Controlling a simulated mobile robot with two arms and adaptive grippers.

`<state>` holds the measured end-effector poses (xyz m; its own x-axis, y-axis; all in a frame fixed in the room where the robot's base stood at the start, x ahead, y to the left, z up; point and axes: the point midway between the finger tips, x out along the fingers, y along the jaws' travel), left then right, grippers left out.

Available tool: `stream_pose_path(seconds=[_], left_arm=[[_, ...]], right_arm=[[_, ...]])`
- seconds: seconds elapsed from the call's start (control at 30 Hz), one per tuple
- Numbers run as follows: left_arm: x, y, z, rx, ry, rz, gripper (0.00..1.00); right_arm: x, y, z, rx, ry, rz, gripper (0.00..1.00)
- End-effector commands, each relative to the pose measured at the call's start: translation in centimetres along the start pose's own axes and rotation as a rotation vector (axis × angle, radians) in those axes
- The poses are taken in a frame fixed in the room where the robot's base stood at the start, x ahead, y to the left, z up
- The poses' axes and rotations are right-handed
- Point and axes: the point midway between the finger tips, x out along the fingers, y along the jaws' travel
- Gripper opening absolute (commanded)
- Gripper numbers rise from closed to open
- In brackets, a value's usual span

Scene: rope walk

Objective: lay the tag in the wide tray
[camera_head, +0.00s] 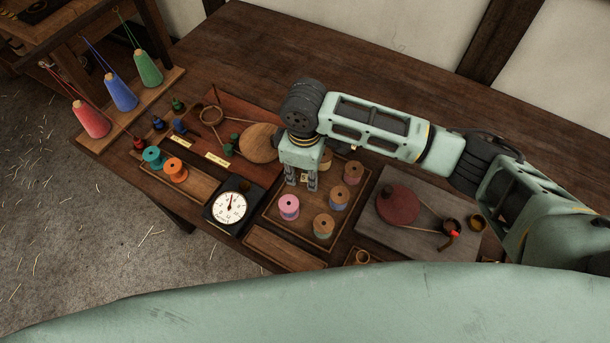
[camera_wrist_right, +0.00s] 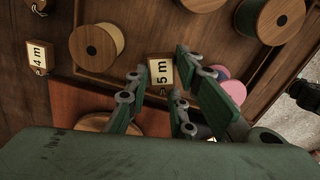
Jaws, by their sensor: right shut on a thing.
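My right gripper (camera_head: 302,187) points down over the spool tray, and its fingers are shut on a small pale tag (camera_head: 304,178). In the right wrist view the tag (camera_wrist_right: 160,72) reads "5 m" and sits at the fingertips (camera_wrist_right: 163,75). The widest tray (camera_head: 268,216) is a wooden one with a pink spool (camera_head: 289,206) and several tan spools in it; my gripper is over its left part. A long narrow empty tray (camera_head: 284,250) lies in front of it. My left gripper is not in view.
A dial gauge (camera_head: 229,208) stands left of the spool tray. A tray with teal and orange spools (camera_head: 175,170) is further left. A grey board with a red disc (camera_head: 398,204) is at the right. A "4 m" tag (camera_wrist_right: 39,57) shows in the wrist view.

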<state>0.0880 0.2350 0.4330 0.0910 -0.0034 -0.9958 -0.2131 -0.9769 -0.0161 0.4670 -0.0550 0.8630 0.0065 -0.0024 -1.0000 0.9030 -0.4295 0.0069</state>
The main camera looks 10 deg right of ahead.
Motion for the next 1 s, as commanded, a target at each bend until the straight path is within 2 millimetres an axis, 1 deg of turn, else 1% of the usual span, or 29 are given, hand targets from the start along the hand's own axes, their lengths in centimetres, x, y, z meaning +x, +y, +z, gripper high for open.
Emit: stream_pose_path(seconds=[0.1, 0.2, 0.57, 0.6, 0.77, 0.8, 1.0], left_arm=[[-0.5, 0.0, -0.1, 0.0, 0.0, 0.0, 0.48], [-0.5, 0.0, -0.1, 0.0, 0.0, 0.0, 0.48], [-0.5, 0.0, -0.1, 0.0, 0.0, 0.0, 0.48], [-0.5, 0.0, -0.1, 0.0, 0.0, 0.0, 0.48], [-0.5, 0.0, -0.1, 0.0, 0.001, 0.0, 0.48], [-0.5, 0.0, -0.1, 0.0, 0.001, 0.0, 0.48], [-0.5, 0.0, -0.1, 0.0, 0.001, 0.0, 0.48]], right_arm=[[1.6, -0.1, 0.1, 0.0, -0.003, -0.002, 0.11], [2.3, -0.1, 0.1, -0.001, -0.001, 0.0, 0.11], [2.7, -0.1, 0.1, -0.001, -0.001, -0.001, 0.11], [2.6, -0.1, 0.1, -0.001, 0.0, -0.001, 0.25], [2.6, -0.1, 0.1, -0.001, 0.0, -0.001, 0.39], [2.6, -0.1, 0.1, -0.001, 0.0, -0.001, 0.41], [2.6, -0.1, 0.1, 0.0, 0.0, -0.001, 0.41]])
